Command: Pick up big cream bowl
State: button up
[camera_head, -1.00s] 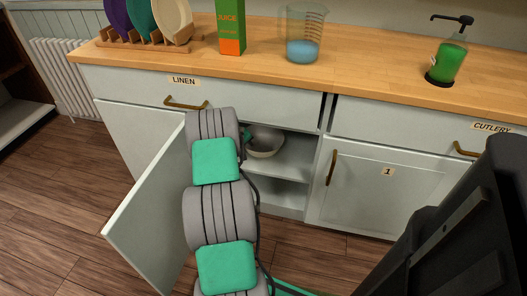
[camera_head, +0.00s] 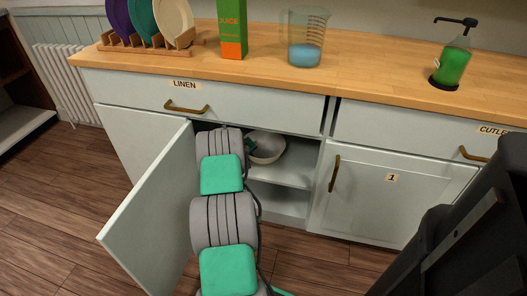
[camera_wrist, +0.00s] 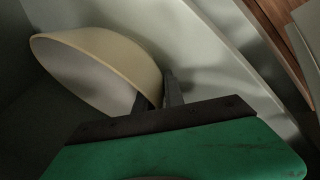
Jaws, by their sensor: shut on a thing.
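The big cream bowl (camera_head: 268,150) is inside the open cabinet under the drawer labelled LINEN, at the upper shelf. In the wrist view the bowl (camera_wrist: 105,62) is tilted, with its rim between the fingers of my gripper (camera_wrist: 160,95). My gripper is shut on the bowl's rim. In the head view my gripper (camera_head: 250,146) is mostly hidden behind my arm, with a green part showing beside the bowl. Whether the bowl touches the shelf cannot be told.
The open cabinet door (camera_head: 155,205) stands close left of my arm. The shelf (camera_head: 285,172) is bare beside the bowl. The LINEN drawer (camera_head: 225,98) sits right above the opening. A closed door labelled 1 (camera_head: 375,195) is to the right. A juice carton (camera_head: 232,30) and beaker (camera_head: 305,38) stand on the counter.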

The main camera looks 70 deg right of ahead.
grip_shut()
dwell(0.5)
jog(key=shift+r, duration=0.1)
dwell(0.4)
jog(key=shift+r, duration=0.1)
